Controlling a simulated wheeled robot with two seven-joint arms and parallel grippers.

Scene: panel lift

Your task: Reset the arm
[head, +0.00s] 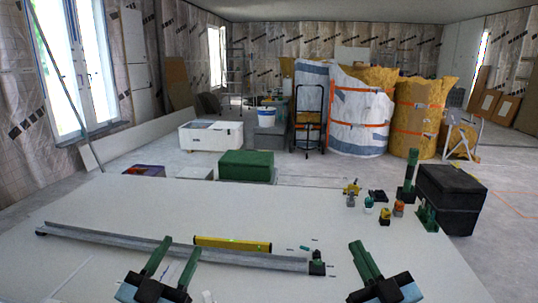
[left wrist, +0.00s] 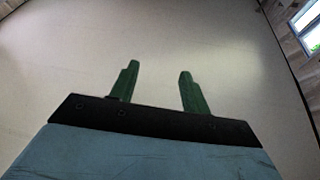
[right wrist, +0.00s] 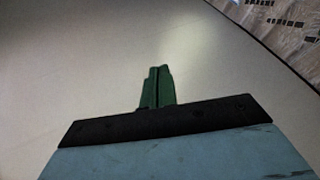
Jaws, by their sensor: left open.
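My left gripper (head: 180,248) is over the near left part of a large pale panel (head: 110,215) in the head view. Its two green fingers stand apart with nothing between them, as the left wrist view (left wrist: 158,70) also shows. My right gripper (head: 358,246) is over the near right part of the panel. Its green fingers are pressed together, with nothing visible between them in the right wrist view (right wrist: 158,72). Both wrist views show mostly plain pale surface beyond the fingers.
A long grey rail (head: 110,238) and a yellow level (head: 232,244) lie on the panel. Small coloured items (head: 385,217) and a black box (head: 450,198) are at the right. A green box (head: 246,166) and white tub (head: 211,135) stand beyond.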

